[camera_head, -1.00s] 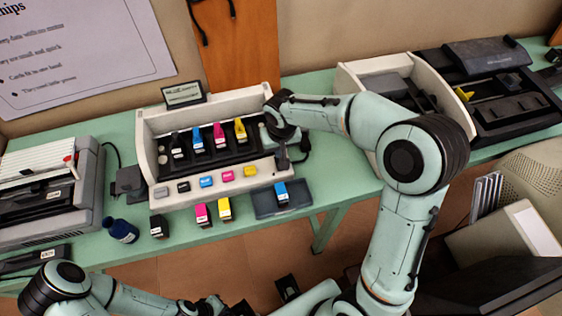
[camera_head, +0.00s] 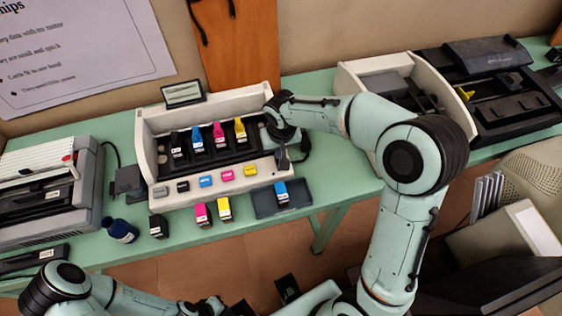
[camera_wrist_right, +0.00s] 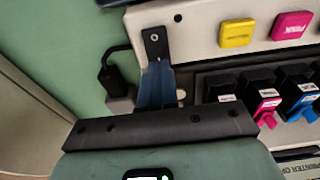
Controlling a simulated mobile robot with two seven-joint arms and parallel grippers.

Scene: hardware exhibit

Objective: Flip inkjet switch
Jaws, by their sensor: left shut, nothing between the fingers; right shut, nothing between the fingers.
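The inkjet printer (camera_head: 150,150) is an open cream case on the green table, with cartridges in its dark carriage. At its right front corner is a small dark plate with a screw, probably the switch (camera_head: 282,166); it also shows in the right wrist view (camera_wrist_right: 155,42). My right gripper (camera_head: 283,150) is at that corner, pointing down. In the right wrist view its shut blue-grey fingers (camera_wrist_right: 156,82) are right by the plate; I cannot tell whether they touch it. My left gripper (camera_head: 210,306) is low at the bottom edge, away from the printer, shut and empty.
Loose cartridges (camera_head: 224,208), a dark tray (camera_head: 265,208) with a cyan cartridge and a blue bottle (camera_head: 120,230) stand before the printer. A grey printer (camera_head: 45,200) is at left; another cream machine (camera_head: 350,85) is behind my right arm.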

